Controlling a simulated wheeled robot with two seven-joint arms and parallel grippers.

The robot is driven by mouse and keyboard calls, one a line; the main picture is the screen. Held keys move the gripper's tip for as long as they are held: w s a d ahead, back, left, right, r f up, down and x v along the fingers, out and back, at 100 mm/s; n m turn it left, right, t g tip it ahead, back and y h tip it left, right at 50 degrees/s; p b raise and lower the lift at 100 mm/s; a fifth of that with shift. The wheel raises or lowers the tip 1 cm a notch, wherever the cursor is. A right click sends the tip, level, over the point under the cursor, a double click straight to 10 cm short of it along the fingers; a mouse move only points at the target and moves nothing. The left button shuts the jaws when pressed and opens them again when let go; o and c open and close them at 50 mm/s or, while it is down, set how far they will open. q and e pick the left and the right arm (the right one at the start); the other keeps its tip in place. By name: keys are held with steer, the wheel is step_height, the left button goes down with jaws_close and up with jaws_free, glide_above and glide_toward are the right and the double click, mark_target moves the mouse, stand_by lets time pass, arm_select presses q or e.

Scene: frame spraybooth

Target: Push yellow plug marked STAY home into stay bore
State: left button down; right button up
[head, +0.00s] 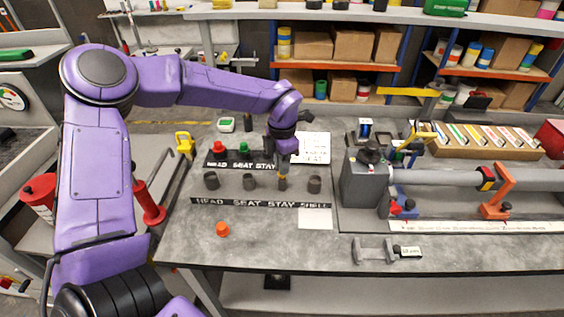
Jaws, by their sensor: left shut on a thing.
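My left gripper (283,168) points down and is shut on the yellow plug (283,179). The plug is at the stay bore (282,187), the third dark cup from the left in the front row. The fingers hide part of the plug, and I cannot tell how deep it sits in the bore. The label strip (262,203) in front reads HEAD, SEAT, STAY, SHELL. My right gripper is not in view.
Other cups stand beside it: head (211,181), seat (249,182) and shell (315,185). A red plug (218,148) and a green plug (244,148) stand behind. An orange plug (222,229) lies in front. A grey machine (366,183) stands to the right.

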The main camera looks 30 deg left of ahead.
arm_select(q)
steer(key=shift+f+b, duration=0.45)
steer(key=shift+f, duration=0.45)
steer(key=c, duration=1)
jaws_free()
steer(key=shift+r, duration=0.15)
step_height(320, 180, up, 10)
steer(key=shift+f+b, duration=0.25)
steer(key=shift+b, duration=0.65)
steer(key=shift+r, duration=0.45)
